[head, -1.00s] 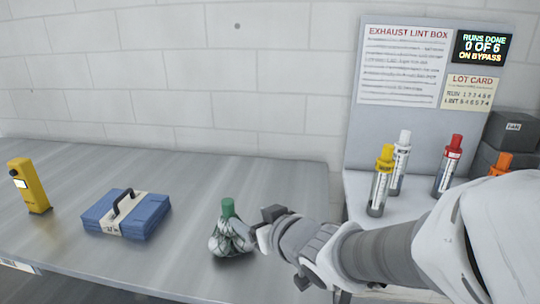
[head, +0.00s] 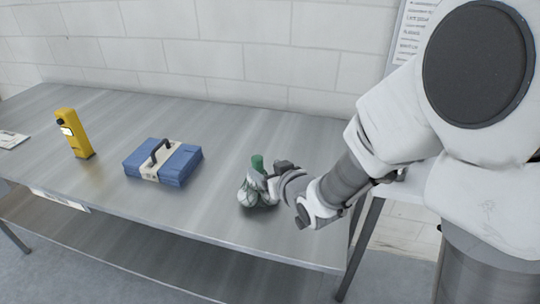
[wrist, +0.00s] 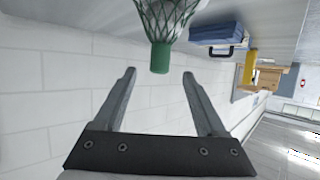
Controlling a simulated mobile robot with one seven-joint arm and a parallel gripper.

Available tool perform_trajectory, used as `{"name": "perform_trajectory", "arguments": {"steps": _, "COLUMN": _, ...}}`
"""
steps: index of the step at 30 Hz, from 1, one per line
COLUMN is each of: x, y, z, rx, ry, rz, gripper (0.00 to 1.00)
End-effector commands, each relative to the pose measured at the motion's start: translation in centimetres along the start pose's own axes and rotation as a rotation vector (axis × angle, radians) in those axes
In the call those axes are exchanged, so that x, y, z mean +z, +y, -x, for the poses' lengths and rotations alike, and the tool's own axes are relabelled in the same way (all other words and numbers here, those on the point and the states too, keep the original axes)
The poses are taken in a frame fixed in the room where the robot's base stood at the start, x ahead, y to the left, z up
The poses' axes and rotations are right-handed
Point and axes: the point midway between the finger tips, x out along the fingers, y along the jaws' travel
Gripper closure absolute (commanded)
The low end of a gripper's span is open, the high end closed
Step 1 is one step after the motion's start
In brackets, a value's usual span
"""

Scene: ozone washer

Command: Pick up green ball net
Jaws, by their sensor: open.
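The green ball net (head: 251,190) is a dark mesh around pale balls with a green top. It stands on the steel table (head: 110,120), near its right end. My gripper (head: 268,176) is beside it on the right, partly overlapping it in the head view. In the wrist view, which looks upside down, the net (wrist: 160,40) hangs from the top edge with its green top just past and between the two open fingertips (wrist: 160,72). Nothing is between the fingers. Whether a finger touches the net cannot be told.
A blue case with a handle (head: 181,165) lies left of the net. A yellow handheld device (head: 73,134) stands further left, near a white card (head: 10,140). A white block wall (head: 200,35) runs behind. Bare table lies behind and in front of the net.

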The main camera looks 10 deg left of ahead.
Motion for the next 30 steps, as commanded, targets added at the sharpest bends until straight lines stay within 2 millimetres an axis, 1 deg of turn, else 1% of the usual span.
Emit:
{"name": "perform_trajectory", "arguments": {"steps": 1, "x": 0.1, "y": 0.0, "z": -1.0, "rx": -0.002, "ry": -0.002, "rz": 0.000, "gripper": 0.26}}
{"name": "perform_trajectory", "arguments": {"steps": 3, "x": 0.1, "y": 0.0, "z": -2.1, "rx": -0.001, "ry": -0.002, "rz": 0.001, "gripper": 0.26}}
{"name": "perform_trajectory", "arguments": {"steps": 7, "x": 0.0, "y": 0.0, "z": -3.8, "rx": -0.001, "ry": -0.001, "rz": 0.001, "gripper": 0.26}}
{"name": "perform_trajectory", "arguments": {"steps": 9, "x": 0.0, "y": 0.0, "z": -4.4, "rx": -0.001, "ry": -0.001, "rz": 0.001, "gripper": 0.26}}
{"name": "perform_trajectory", "arguments": {"steps": 16, "x": 0.0, "y": 0.0, "z": -5.6, "rx": -0.001, "ry": -0.001, "rz": 0.001, "gripper": 0.26}}
{"name": "perform_trajectory", "arguments": {"steps": 24, "x": 0.1, "y": 0.0, "z": -9.0, "rx": 0.000, "ry": -0.001, "rz": 0.001, "gripper": 0.26}}
{"name": "perform_trajectory", "arguments": {"steps": 27, "x": 0.1, "y": 0.0, "z": -9.8, "rx": 0.000, "ry": -0.001, "rz": 0.001, "gripper": 0.26}}
{"name": "perform_trajectory", "arguments": {"steps": 30, "x": 0.1, "y": 0.0, "z": -10.1, "rx": 0.000, "ry": 0.001, "rz": 0.001, "gripper": 0.26}}
